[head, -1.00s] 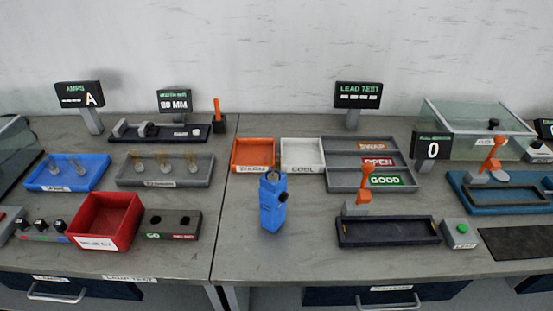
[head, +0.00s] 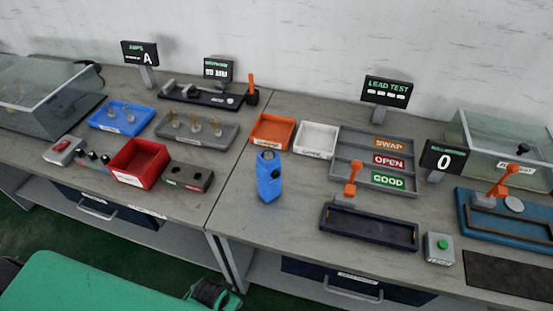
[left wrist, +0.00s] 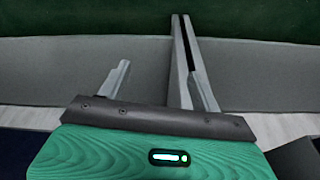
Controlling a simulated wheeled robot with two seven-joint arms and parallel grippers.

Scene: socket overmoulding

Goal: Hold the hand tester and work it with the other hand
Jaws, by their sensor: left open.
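The hand tester is a blue upright block (head: 269,180) with a grey round top and a dark knob on its side. It stands on the bench near the middle of the head view, in front of the orange and white trays. Nothing touches it. My left gripper (left wrist: 150,75) shows in the left wrist view with its two grey fingers spread apart and nothing between them. The tester is not in that view. In the head view, neither gripper's fingers show. My right gripper is in no frame.
An orange tray (head: 273,131) and a white tray (head: 317,140) stand behind the tester. A red bin (head: 139,160) and a two-hole block (head: 188,176) are to its left. A dark fixture (head: 368,228) with an orange lever is to its right. Bare bench lies in front.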

